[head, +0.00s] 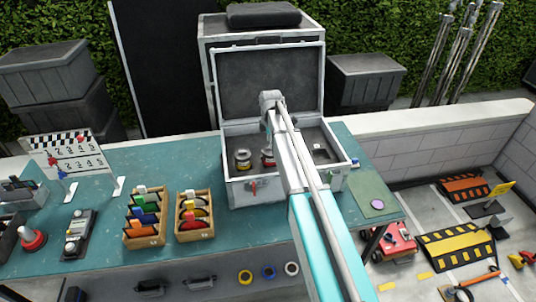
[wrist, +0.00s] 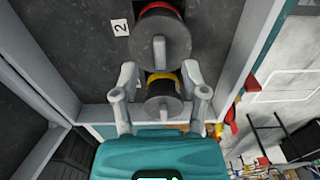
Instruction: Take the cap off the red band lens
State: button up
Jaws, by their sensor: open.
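The red band lens (head: 267,158) stands in the open case, partly hidden by my arm in the head view. In the wrist view the red band lens (wrist: 160,9) is at the top, its red band partly cut off by the frame edge. A dark grey cap (wrist: 158,40) covers its end, beside a label marked 2.
The grey case (head: 240,193) has its lid up behind and walls close around the lenses. Two wooden boxes of coloured items, one here (head: 195,233), stand left on the teal table (head: 100,200). A purple disc (head: 377,204) lies right of the case.

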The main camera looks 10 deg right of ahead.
jog(key=shift+f+b, duration=1.15)
jog(key=shift+f, duration=0.35)
jog(key=shift+c, duration=0.3)
grip_shut()
